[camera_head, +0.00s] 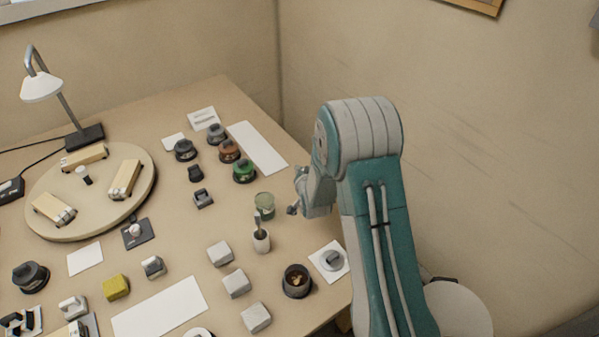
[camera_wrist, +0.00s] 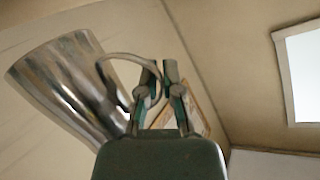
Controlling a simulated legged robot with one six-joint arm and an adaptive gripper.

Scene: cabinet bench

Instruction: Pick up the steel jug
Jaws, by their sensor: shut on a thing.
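The steel jug (camera_wrist: 62,85) shows in the wrist view at the left, shiny and tilted, with its curved handle toward my gripper. My gripper (camera_wrist: 158,72) is shut on the jug's handle. The jug's body hangs to the left of the fingers, and the wall is behind it. In the head view I cannot make out the jug. My arm's end there is at the table's right edge, and much of it is hidden by the arm itself.
A round board (camera_head: 110,212) and a lamp (camera_head: 42,88) stand at left. Walls rise behind.

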